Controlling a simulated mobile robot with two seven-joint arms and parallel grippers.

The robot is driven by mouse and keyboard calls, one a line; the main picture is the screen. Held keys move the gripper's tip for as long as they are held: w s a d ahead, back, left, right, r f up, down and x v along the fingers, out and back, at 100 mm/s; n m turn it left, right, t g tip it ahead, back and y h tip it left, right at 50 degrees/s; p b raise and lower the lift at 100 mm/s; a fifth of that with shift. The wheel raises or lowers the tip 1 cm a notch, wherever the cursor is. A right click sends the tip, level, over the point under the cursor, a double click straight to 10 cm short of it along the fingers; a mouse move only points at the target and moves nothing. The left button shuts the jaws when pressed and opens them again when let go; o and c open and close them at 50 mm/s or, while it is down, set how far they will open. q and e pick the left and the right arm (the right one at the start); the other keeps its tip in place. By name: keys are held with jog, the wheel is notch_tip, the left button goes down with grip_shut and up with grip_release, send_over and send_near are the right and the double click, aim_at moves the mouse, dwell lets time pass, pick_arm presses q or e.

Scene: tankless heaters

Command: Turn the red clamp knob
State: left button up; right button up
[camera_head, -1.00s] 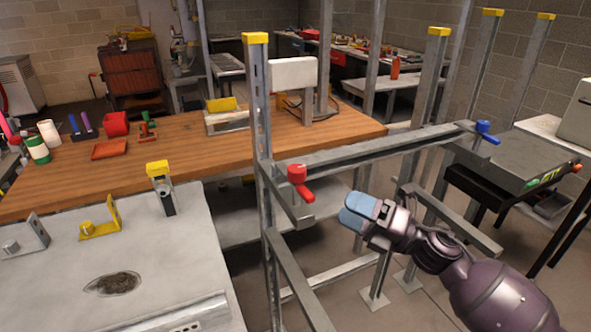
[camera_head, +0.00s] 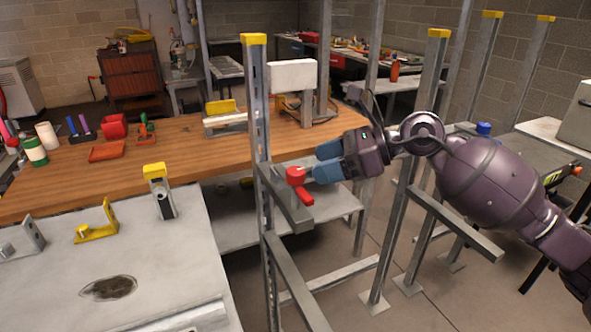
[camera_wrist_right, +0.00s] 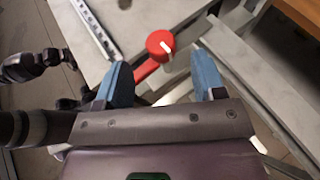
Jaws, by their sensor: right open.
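The red clamp knob (camera_head: 296,176) sits on the metal frame beside a slotted upright post, with its red lever (camera_head: 304,194) pointing down and to the right. My right gripper (camera_head: 322,163) is just to the right of the knob, its blue fingertips pointing left at it. In the right wrist view the knob (camera_wrist_right: 160,43) shows as a round red cap with a white mark, just beyond the open fingers (camera_wrist_right: 165,80) and between their lines. Nothing is between the fingertips. My left gripper is not seen in the head view.
A blue knob (camera_head: 484,128) is on the frame at the right, partly behind my right arm. The slotted post (camera_head: 260,110) stands left of the red knob. A wooden bench (camera_head: 190,150) and a grey table (camera_head: 140,240) with a yellow bracket (camera_head: 104,225) lie to the left.

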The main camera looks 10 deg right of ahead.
aim_at(297, 170)
jog(key=shift+x, duration=3.05)
jog(key=shift+c, duration=0.4)
